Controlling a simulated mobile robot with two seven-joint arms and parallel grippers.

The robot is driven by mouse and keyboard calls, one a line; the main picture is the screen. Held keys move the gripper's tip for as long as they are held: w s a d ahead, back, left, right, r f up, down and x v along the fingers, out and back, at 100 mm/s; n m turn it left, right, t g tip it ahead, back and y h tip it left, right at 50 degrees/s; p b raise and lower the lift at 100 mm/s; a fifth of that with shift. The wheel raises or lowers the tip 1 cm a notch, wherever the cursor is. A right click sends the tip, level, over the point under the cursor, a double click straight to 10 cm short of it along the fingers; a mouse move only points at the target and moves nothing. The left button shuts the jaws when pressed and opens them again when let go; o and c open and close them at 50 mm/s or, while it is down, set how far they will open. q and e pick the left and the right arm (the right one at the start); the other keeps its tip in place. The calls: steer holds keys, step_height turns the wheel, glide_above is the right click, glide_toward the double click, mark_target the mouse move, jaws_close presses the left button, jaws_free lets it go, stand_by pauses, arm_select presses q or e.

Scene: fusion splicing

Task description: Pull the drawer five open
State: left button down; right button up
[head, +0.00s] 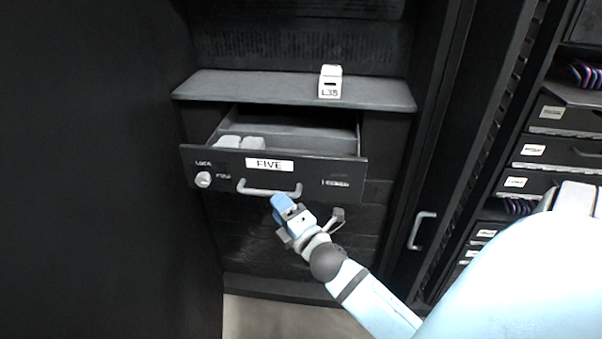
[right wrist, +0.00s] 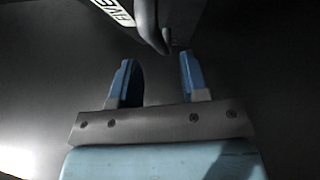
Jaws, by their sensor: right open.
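The drawer labelled FIVE (head: 222,167) stands pulled out of the black cabinet, and its inside shows from above. White blocks (head: 240,142) lie in its left part. Its grey bar handle (head: 262,191) is on the front, below the label. My right gripper (head: 283,205) is just below the right part of the handle. In the right wrist view, my right gripper (right wrist: 155,78) has its two blue fingers apart with nothing between them. The handle's end (right wrist: 152,35) shows just beyond the fingertips, apart from them. My left gripper is not in view.
A white block marked L35 (head: 330,82) sits on the shelf (head: 220,88) above the drawer. A rack with labelled units (head: 560,150) stands at the right. A cabinet door with a handle (head: 421,230) is between them. Floor shows below the cabinet.

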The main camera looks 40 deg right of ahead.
arm_select(q)
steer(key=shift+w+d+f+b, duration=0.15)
steer(key=shift+b, duration=0.4)
arm_select(e)
steer(key=s+f, duration=0.1)
steer(key=s, duration=0.8)
steer(key=shift+s+a, duration=0.15)
steer(key=shift+a, duration=0.3)
steer(key=shift+f, duration=0.15)
steer(key=s+a+f+m+g+y+p, duration=0.1)
steer(key=s+a+f+m+g+y, duration=0.3)
steer(key=a+f+m, duration=0.5)
steer(key=s+a+f+m+g+y, duration=0.2)
steer(key=s+a+f+m+g, duration=0.4)
steer(key=f, duration=0.5)
arm_select(q)
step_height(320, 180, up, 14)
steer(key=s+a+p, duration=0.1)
steer(key=p, duration=1.5)
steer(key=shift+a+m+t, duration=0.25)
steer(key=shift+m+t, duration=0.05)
arm_select(e)
step_height(320, 180, up, 14)
steer(key=w+t, duration=0.1)
steer(key=shift+w+f+t+h, duration=0.2)
steer(key=shift+w+t+h, duration=0.1)
steer(key=shift+w+h, duration=0.1)
